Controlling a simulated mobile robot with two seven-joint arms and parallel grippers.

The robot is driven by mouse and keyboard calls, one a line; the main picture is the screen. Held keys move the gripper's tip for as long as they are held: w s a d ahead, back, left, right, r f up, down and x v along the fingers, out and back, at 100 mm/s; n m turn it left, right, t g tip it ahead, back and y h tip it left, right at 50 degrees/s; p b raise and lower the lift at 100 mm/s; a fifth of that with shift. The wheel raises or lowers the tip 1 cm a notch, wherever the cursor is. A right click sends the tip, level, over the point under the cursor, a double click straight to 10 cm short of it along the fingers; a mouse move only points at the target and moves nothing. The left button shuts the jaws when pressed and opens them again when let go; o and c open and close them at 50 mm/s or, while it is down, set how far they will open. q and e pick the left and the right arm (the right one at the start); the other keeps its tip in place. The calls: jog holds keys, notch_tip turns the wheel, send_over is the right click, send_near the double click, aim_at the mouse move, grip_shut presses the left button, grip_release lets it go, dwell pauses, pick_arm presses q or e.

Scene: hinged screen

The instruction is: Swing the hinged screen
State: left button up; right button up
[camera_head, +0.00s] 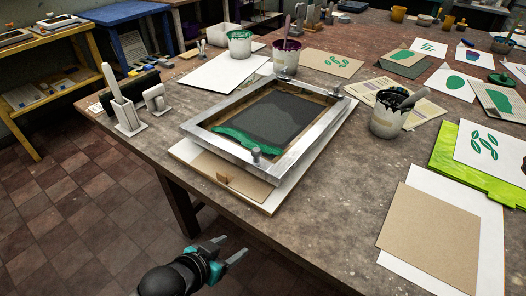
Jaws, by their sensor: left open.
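The hinged screen (194,128) is a silver metal frame with dark mesh and a band of green ink along its near inner edge. It lies nearly flat over a pale base board (190,158) on the table. Small metal fittings (285,73) show at its far edge, and a knob (256,153) stands on its near edge. My right gripper is not in view.
The table (330,215) is bare just right of the screen. A grey ink pot (388,122) stands right of it, and brown card (432,235) lies at the near right. Pots (240,43) stand behind. A white holder (127,113) stands left. The near table edge lies by my gripper.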

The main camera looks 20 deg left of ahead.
pick_arm(q)
jog(key=r, duration=0.2)
jog(key=w+r+t+h, duration=0.1)
jog(key=r, duration=0.1)
jog(key=w+d+r+t, duration=0.1)
jog(key=r, duration=0.1)
jog(key=shift+r+m, duration=0.2)
jog(key=shift+m, duration=0.2)
jog(key=w+a+r+t+h, duration=0.35)
jog(key=r+t, duration=0.25)
jog(key=r, duration=0.3)
jog(key=shift+y, duration=0.45)
jog(key=x, duration=0.5)
jog(key=b+x, duration=0.1)
jog(key=x, duration=0.4)
jog(key=b+x, duration=0.1)
jog(key=x, duration=0.4)
jog(key=shift+w+d+f, duration=0.15)
jog(key=shift+d+f, duration=0.05)
jog(key=shift+f, duration=0.15)
grip_shut()
